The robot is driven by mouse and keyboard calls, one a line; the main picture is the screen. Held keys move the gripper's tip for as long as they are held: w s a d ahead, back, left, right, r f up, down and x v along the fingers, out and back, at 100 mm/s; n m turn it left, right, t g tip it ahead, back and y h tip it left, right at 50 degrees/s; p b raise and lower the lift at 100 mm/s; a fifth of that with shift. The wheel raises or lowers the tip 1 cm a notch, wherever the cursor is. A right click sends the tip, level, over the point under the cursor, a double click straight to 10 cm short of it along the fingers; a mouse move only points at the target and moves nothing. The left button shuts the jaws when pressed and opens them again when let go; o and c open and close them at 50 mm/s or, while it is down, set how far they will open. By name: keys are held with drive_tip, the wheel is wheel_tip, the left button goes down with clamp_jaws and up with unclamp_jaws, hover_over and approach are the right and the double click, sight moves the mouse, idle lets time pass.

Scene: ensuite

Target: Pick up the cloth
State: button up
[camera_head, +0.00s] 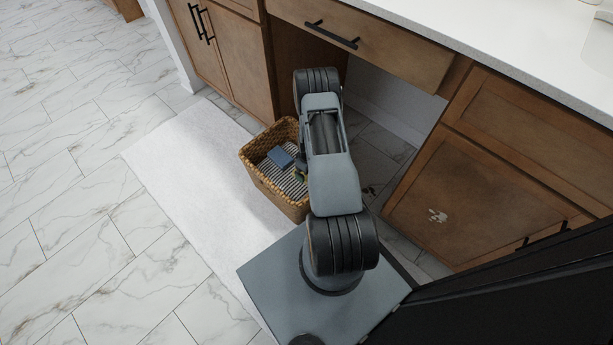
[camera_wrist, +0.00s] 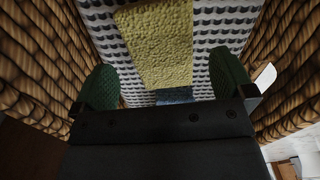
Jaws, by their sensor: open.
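A wicker basket (camera_head: 258,178) stands on the floor by the vanity, and its woven walls show on both sides of the wrist view (camera_wrist: 38,60). Grey-and-white striped fabric (camera_head: 291,182) lies in it and also shows in the wrist view (camera_wrist: 222,22). A flat blue piece (camera_head: 280,157) lies on it, partly visible in the wrist view (camera_wrist: 175,95). A yellow rough-textured piece (camera_wrist: 153,45) lies ahead of my gripper (camera_wrist: 166,80). Which piece is the cloth is unclear. My gripper is open inside or just over the basket, its green fingertips on either side of the yellow piece; contact is unclear.
A white mat (camera_head: 185,165) lies on the marble-look floor (camera_head: 70,150) left of the basket. Wooden vanity cabinets (camera_head: 235,55) with a white countertop (camera_head: 500,40) rise behind and to the right. The basket walls stand close to my gripper. Floor at left is clear.

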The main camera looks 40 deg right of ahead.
wheel_tip(320, 180, down, 4)
drive_tip(key=shift+r+b, duration=0.1)
drive_tip(key=shift+b, duration=0.6)
drive_tip(key=c, duration=1)
drive_tip(key=shift+o, duration=0.2)
drive_tip(key=shift+r, duration=0.1)
drive_tip(key=shift+r+p, duration=0.35)
drive_tip(key=shift+r, duration=0.05)
wheel_tip(320, 180, up, 2)
drive_tip(key=shift+r+p, duration=0.15)
drive_tip(key=shift+p, duration=0.6)
drive_tip(key=a+r+p, duration=0.1)
drive_tip(key=a+r, duration=0.2)
drive_tip(key=a, duration=0.1)
drive_tip(key=a+r+p, duration=0.2)
drive_tip(key=a+r, duration=0.1)
drive_tip(key=a, duration=0.2)
drive_tip(key=a+r+p, duration=0.2)
drive_tip(key=a+r, duration=0.1)
drive_tip(key=a, duration=0.2)
drive_tip(key=shift+r, duration=0.4)
